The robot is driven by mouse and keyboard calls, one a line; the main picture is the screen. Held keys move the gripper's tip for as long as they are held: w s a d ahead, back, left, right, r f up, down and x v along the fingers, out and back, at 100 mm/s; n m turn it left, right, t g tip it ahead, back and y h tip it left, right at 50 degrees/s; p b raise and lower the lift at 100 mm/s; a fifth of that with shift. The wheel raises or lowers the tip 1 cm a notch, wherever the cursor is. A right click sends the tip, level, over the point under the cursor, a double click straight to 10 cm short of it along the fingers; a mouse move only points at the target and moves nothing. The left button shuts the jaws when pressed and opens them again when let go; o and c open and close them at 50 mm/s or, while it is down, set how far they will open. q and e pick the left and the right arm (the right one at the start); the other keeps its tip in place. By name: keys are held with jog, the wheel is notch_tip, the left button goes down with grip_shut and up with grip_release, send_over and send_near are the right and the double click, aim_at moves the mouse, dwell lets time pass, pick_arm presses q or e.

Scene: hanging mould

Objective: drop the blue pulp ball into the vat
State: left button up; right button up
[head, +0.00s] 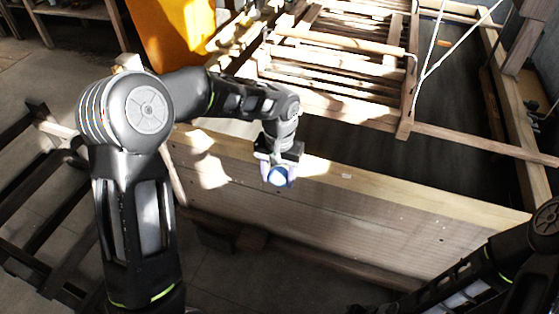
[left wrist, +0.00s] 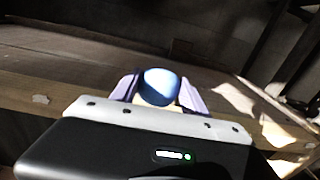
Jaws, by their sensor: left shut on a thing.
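The blue pulp ball (head: 279,176) is held between the fingers of my left gripper (head: 278,174), which is shut on it. In the head view the ball is in front of the vat's near wooden wall (head: 350,215), just below its top edge in the picture. The ball also shows in the left wrist view (left wrist: 159,86) between two pale purple fingers. The vat is a large wooden box with a dark inside (head: 455,170). My right arm shows at the lower right, but its gripper is out of view.
A slatted wooden mould frame (head: 340,62) hangs over the vat, with a pale cord (head: 440,45) at its right. An orange panel (head: 172,38) stands at the back left. Dark wooden slats (head: 45,190) lie at the left.

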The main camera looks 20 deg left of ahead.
pick_arm(q)
jog(key=s+f+b, duration=0.1)
jog(key=s+f, duration=0.2)
jog(key=f, duration=0.8)
jog(key=shift+s+d+f, duration=0.15)
jog(key=shift+s+f, duration=0.15)
jog(key=shift+s, duration=0.05)
